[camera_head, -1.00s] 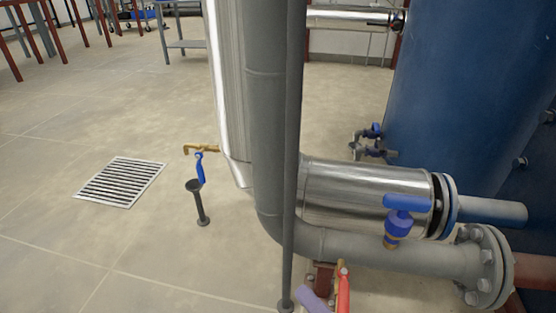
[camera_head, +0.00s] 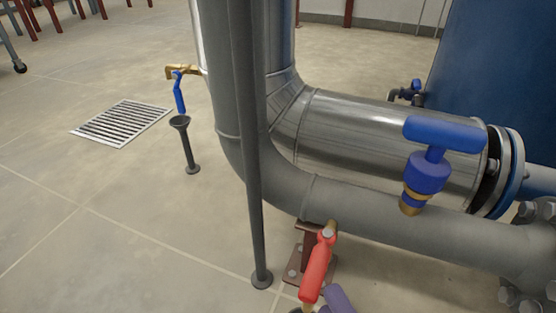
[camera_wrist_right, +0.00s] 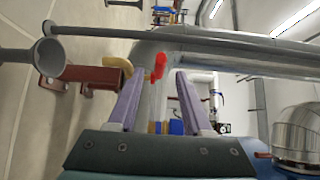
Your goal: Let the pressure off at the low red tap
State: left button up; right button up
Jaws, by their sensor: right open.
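The low red tap (camera_head: 316,268) is at the bottom middle of the head view, in front of the grey pipe. Its red handle slants down, with a brass part at its upper end. In the right wrist view the red handle (camera_wrist_right: 158,67) shows ahead, in line with the gap between the fingers. My right gripper (camera_wrist_right: 160,80) is open and empty, its two pale purple fingers apart on either side of that line. In the head view only a bit of my right gripper (camera_head: 336,298) shows at the bottom edge, beside the handle's lower end. My left gripper is not in view.
A grey pipe (camera_head: 380,210) and a thin grey post (camera_head: 253,180) stand close to the tap. A blue-handled valve (camera_head: 430,165) sits to the right. A blue-lever brass tap (camera_head: 180,90) hangs over a funnel (camera_head: 188,145). Floor by the drain grate (camera_head: 122,123) is clear.

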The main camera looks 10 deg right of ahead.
aim_at(319, 261)
jog(key=w+a+b, duration=0.1)
jog(key=w+b, duration=0.2)
jog(key=w, duration=0.5)
jog(key=shift+w+a, duration=0.2)
jog(key=shift+a, duration=0.1)
jog(key=shift+c, duration=0.2)
jog(key=c, duration=0.4)
grip_shut()
dwell(0.4)
